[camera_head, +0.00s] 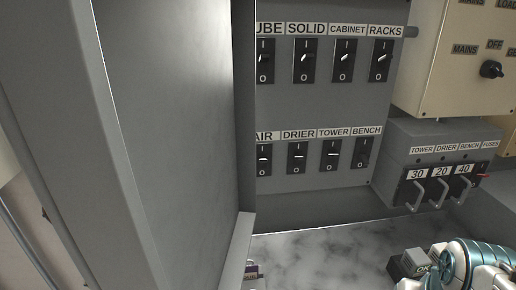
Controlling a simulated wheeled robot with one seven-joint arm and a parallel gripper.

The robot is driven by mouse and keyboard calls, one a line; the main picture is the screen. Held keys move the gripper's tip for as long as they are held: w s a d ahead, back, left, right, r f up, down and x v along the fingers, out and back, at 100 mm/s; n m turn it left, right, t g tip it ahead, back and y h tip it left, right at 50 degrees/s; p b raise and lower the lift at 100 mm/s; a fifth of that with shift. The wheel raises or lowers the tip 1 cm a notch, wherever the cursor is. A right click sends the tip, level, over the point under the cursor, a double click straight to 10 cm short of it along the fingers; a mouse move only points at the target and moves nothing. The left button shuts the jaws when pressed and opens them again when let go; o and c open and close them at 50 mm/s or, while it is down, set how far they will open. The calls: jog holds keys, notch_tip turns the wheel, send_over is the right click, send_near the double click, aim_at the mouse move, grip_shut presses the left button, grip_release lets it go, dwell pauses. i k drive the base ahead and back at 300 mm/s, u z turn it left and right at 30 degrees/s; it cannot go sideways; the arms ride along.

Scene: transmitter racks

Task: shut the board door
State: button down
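The board door (165,110) is a large grey panel filling the left of the view. It stands open, swung out towards me at the left of the grey switch board (330,108). The board's front is exposed, with two rows of black rocker switches under white labels; the door hides its left end. A white and teal part of my arm (470,262) shows at the bottom right, apart from the door and in front of the lower board area. I cannot make out my gripper's fingers in this view.
A cream box with a rotary knob (491,69) is at the upper right. Below it, a grey fuse unit (440,150) carries several handles that stick out. A marbled grey surface (330,255) lies below the board.

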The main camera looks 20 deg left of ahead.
aim_at(131, 124)
jog(key=z, duration=1.2)
jog(key=k, duration=1.35)
jog(key=u, duration=1.65)
